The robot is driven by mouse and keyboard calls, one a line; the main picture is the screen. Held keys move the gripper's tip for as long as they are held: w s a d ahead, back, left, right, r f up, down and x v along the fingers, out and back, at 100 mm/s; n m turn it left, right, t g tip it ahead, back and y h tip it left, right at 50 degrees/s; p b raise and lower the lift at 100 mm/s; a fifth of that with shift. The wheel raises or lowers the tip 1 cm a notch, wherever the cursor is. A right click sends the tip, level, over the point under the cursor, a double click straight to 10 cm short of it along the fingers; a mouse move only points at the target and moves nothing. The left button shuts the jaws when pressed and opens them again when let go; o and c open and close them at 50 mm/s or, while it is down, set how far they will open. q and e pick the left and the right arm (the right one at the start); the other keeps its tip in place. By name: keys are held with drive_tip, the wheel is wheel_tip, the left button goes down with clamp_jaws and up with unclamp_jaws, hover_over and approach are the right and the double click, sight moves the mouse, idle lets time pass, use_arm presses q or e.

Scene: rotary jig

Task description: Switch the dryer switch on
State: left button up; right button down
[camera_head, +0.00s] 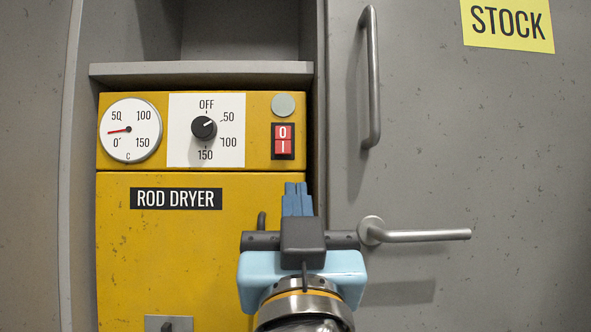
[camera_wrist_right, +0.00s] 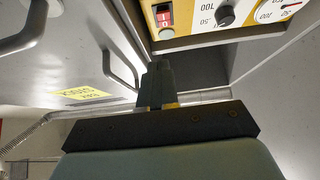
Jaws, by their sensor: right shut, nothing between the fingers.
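The yellow rod dryer (camera_head: 200,255) stands in a grey cabinet bay. Its red rocker switch (camera_head: 283,141), marked 0 and I in a black frame, is at the upper right of its panel; it also shows in the right wrist view (camera_wrist_right: 164,18). I cannot tell surely which half is pressed in. My right gripper (camera_head: 297,187) is shut and empty, its blue fingers pointing up just below the switch, apart from it in the picture. In the right wrist view the dark fingers (camera_wrist_right: 157,70) are together. My left gripper is in neither view.
A dial knob (camera_head: 204,127) marked OFF to 150 and a round temperature gauge (camera_head: 130,130) sit left of the switch. A grey round lamp (camera_head: 283,105) is above it. Right are a grey door with a vertical handle (camera_head: 373,80) and a lever handle (camera_head: 425,235).

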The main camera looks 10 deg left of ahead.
drive_tip(key=p, duration=0.3)
approach(291, 146)
wheel_tip(291, 146, up, 4)
drive_tip(key=w, duration=0.1)
drive_tip(key=w+a, duration=0.1)
drive_tip(key=w, duration=0.1)
drive_tip(key=shift+w+f+p, duration=0.2)
drive_tip(key=shift+w+p, duration=0.1)
drive_tip(key=shift+p, duration=0.05)
drive_tip(key=shift+w+a+f, duration=0.1)
drive_tip(key=shift+w, duration=0.4)
